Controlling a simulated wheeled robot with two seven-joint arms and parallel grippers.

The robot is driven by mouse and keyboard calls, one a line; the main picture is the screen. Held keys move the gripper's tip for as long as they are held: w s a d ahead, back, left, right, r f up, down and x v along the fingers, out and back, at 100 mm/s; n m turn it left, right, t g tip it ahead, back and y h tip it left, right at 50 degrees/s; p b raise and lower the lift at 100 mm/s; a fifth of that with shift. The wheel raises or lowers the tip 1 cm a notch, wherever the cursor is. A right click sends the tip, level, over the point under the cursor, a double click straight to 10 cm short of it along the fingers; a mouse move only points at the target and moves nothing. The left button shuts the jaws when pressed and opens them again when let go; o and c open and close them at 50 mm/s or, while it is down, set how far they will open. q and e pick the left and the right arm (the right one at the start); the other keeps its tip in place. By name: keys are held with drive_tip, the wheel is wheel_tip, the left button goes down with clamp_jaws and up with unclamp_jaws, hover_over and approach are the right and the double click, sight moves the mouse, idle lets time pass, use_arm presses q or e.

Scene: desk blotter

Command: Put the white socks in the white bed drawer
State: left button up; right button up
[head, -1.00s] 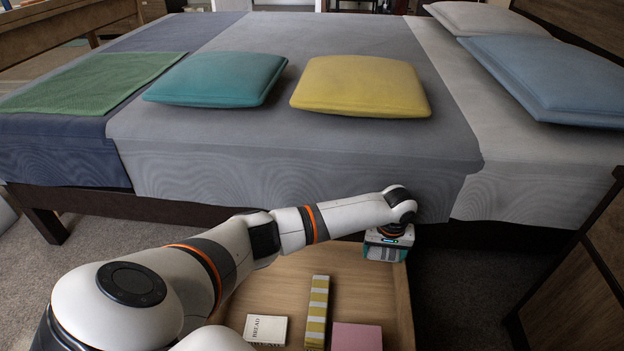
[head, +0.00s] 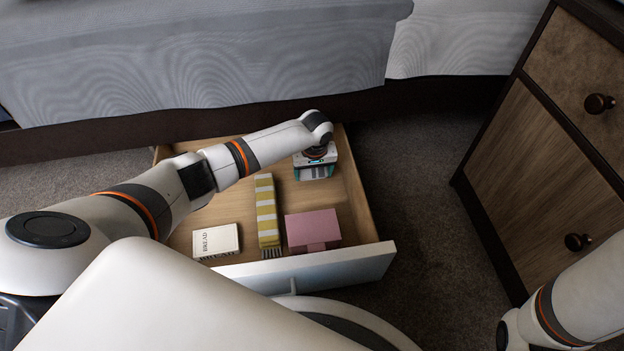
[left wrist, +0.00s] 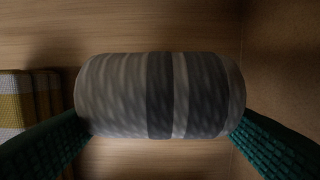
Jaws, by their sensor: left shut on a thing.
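A rolled pair of socks (left wrist: 160,95), pale grey-white with dark bands, lies across the left wrist view. My left gripper (head: 316,172) points down inside the open bed drawer (head: 345,268), at its back right corner. Its two green fingers press on both ends of the roll, and it is shut on the socks. In the head view the gripper mostly hides the socks. The drawer has a white front and a bare wood floor. I cannot tell whether the socks touch that floor. My right arm shows at the lower right, but its gripper is out of view.
In the drawer are a white BREAD book (head: 215,241), a yellow-and-white striped folded item (head: 267,212) and a pink box (head: 312,230). The bed (head: 200,60) rises behind. A wooden cabinet (head: 550,140) stands at the right, with carpet between it and the drawer.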

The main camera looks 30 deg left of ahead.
use_arm(q)
wheel_tip(320, 180, down, 3)
drive_tip(key=shift+b, duration=0.9)
drive_tip(key=shift+r, duration=0.1)
drive_tip(key=o, duration=1.1)
drive_tip(key=shift+c, duration=0.2)
